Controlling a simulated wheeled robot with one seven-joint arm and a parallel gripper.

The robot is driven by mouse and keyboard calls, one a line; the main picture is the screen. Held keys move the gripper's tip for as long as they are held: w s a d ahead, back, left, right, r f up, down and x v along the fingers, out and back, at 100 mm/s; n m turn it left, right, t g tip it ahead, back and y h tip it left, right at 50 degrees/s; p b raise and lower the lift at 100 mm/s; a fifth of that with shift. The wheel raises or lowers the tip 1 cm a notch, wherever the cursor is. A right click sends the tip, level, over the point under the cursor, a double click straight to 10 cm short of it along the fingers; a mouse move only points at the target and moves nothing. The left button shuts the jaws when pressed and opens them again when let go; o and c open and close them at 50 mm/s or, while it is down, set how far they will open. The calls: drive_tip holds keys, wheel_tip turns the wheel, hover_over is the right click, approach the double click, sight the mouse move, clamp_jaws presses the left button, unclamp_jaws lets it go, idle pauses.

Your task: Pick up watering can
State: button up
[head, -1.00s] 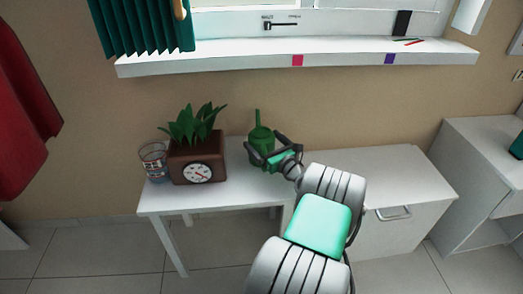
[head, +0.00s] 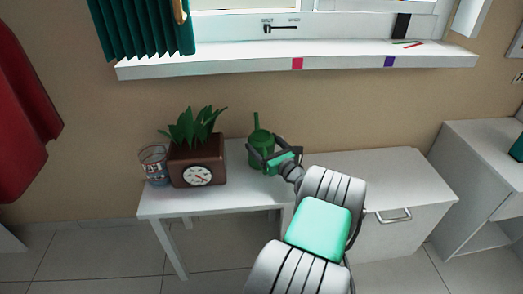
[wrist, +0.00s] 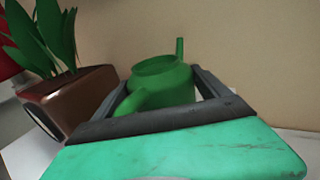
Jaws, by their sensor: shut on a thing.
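The green watering can (head: 261,138) stands near the back of the white desk, with its thin spout pointing up. It also shows in the wrist view (wrist: 166,82), between the two fingers, with its handle toward the camera. My gripper (head: 268,158) is shut on the watering can, reaching from the front right. In the head view the gripper hides the can's lower right part. I cannot tell whether the can's base touches the desk.
A brown planter (head: 197,164) with a clock face and green leaves stands left of the can, with a glass (head: 154,165) beyond it. The white desk (head: 370,180) is clear on the right. A window sill (head: 340,54) juts out above.

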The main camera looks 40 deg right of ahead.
sight(264, 137)
drive_tip(key=c, duration=0.5)
drive_tip(key=shift+r, duration=0.15)
drive_tip(key=shift+r, duration=0.1)
drive_tip(key=shift+r, duration=0.3)
wheel_tip(264, 137, up, 2)
drive_tip(key=shift+r+p, duration=0.15)
drive_tip(key=shift+p, duration=0.55)
drive_tip(key=s+a+r+p, duration=0.2)
drive_tip(key=s+r, duration=0.3)
drive_tip(key=s, duration=0.1)
drive_tip(key=s+a+r+p, duration=0.2)
drive_tip(key=s+a+r, duration=0.1)
drive_tip(key=s, duration=0.3)
drive_tip(key=shift+s+a+r, duration=0.25)
drive_tip(key=shift+s+r, duration=0.15)
drive_tip(key=shift+r, duration=0.5)
